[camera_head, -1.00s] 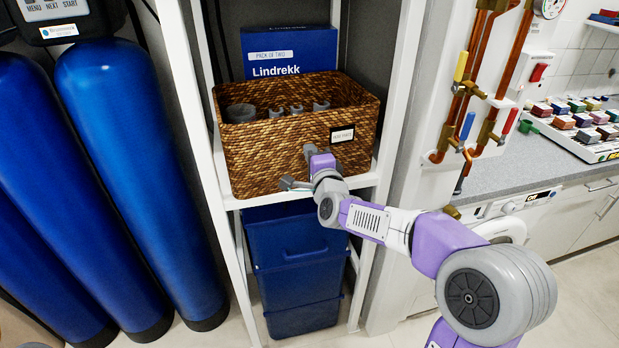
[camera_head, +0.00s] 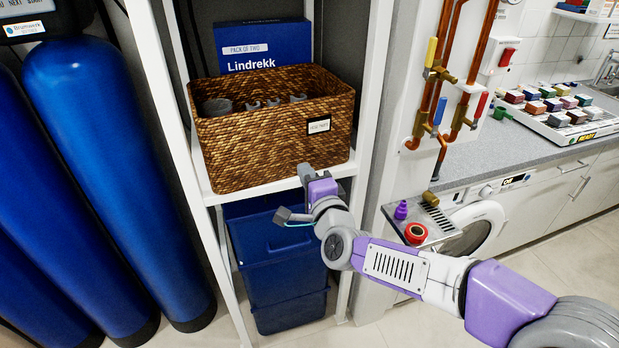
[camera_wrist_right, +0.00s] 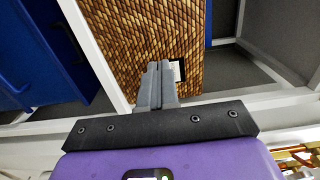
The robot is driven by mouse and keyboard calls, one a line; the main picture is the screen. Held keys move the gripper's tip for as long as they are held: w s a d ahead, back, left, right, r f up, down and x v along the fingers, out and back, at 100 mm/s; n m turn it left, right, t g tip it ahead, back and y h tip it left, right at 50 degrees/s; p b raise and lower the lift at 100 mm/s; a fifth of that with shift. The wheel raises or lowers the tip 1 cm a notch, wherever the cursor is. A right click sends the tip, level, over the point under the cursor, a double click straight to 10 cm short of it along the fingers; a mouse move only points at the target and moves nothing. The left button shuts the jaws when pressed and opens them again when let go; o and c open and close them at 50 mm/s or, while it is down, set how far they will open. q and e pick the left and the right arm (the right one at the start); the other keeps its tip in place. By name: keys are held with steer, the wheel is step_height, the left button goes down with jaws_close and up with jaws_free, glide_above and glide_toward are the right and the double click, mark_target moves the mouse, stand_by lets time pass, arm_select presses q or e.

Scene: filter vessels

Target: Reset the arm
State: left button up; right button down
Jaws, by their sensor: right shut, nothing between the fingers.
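My right gripper (camera_head: 304,172) is in front of the wicker basket (camera_head: 250,150), just below its label, at the height of the shelf edge. In the right wrist view its two grey fingers (camera_wrist_right: 157,70) are together with nothing between them, pointing toward the basket's woven front (camera_wrist_right: 125,40). I cannot tell whether the fingertips touch the basket. My right arm (camera_head: 400,268) reaches in from the lower right. My left gripper does not show.
The basket, with several grey fittings inside, stands on a white shelf (camera_head: 190,150) before a blue Lindrekk box (camera_head: 262,40). Blue bins (camera_head: 280,265) are below. Blue tanks (camera_head: 110,150) stand left. Right are copper pipes (camera_head: 478,60), a small ledge with a red ring (camera_head: 416,233), and a counter (camera_head: 500,150).

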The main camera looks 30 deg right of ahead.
steer(key=shift+s+a+f, duration=0.1)
steer(key=shift+s+a, duration=0.05)
steer(key=shift+s, duration=0.55)
steer(key=a+f+n+g+y+p, duration=0.15)
steer(key=a+f+n+g, duration=0.3)
steer(key=f, duration=1.05)
steer(key=a+f+n+g+y, duration=0.3)
steer(key=a+f+n+g, duration=0.15)
steer(key=f, duration=1.05)
steer(key=s+a+f+n+g+y, duration=0.1)
steer(key=s+a+f+n+g, duration=0.3)
steer(key=s+f, duration=0.5)
steer(key=s+a+f+n+g+y, duration=0.1)
steer(key=s+a+f+n+g, duration=0.3)
steer(key=s+f, duration=0.6)
steer(key=shift+s+a+f, duration=0.25)
steer(key=shift+f, duration=0.55)
steer(key=shift+y, duration=0.25)
